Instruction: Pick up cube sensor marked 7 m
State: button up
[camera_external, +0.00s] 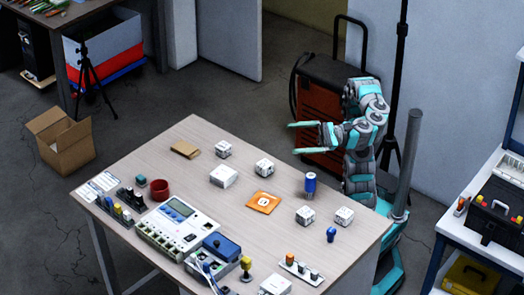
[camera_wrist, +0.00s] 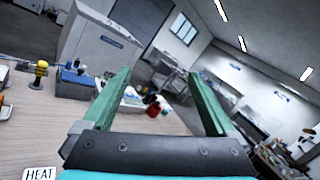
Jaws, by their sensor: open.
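Several small white cubes with dark markings stand on the table: one at the back (camera_external: 223,149), one in the middle (camera_external: 264,167) and two nearer the right end, a left one (camera_external: 305,215) and a right one (camera_external: 344,216). Their markings are too small to read, so I cannot tell which is marked 7 m. My gripper (camera_external: 305,138) is open and empty, raised beyond the table's far edge, its fingers pointing left. In the wrist view my gripper (camera_wrist: 158,78) has its fingers wide apart with no cube between them.
On the table (camera_external: 190,133) are a blue cylinder (camera_external: 310,184), an orange packet (camera_external: 263,200), a white box (camera_external: 224,176), a red cup (camera_external: 160,189) and a large meter device (camera_external: 177,228). A red tool cabinet (camera_external: 313,105) stands behind my gripper.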

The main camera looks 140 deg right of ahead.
jog(key=s+a+n+t, duration=0.1)
jog(key=a, duration=0.1)
jog(key=g+y+b, duration=0.3)
jog(key=g+y, duration=0.1)
jog(key=y, duration=0.6)
send_near(340, 219)
jog(key=w, duration=0.2)
jog(key=shift+w+r+m, duration=0.15)
jog(key=shift+w+m, duration=0.25)
jog(key=shift+w+a+f+g+b, duration=0.1)
jog(key=shift+w+f+g+b, duration=0.2)
jog(key=shift+w+f+b, duration=0.2)
jog(key=shift+w+b, duration=0.4)
jog(key=shift+w, duration=0.2)
jog(key=w+f+b, duration=0.1)
jog(key=b, duration=0.1)
jog(key=shift+f+b, duration=0.3)
jog(key=shift+b, duration=0.05)
jog(key=b+x, duration=0.2)
jog(key=b, duration=0.1)
jog(key=shift+f, duration=0.3)
jog(key=shift+w+b, duration=0.35)
jog(key=shift+b, duration=0.3)
jog(key=shift+w, duration=0.5)
jog(key=shift+r, duration=0.1)
jog(key=c, duration=1.5)
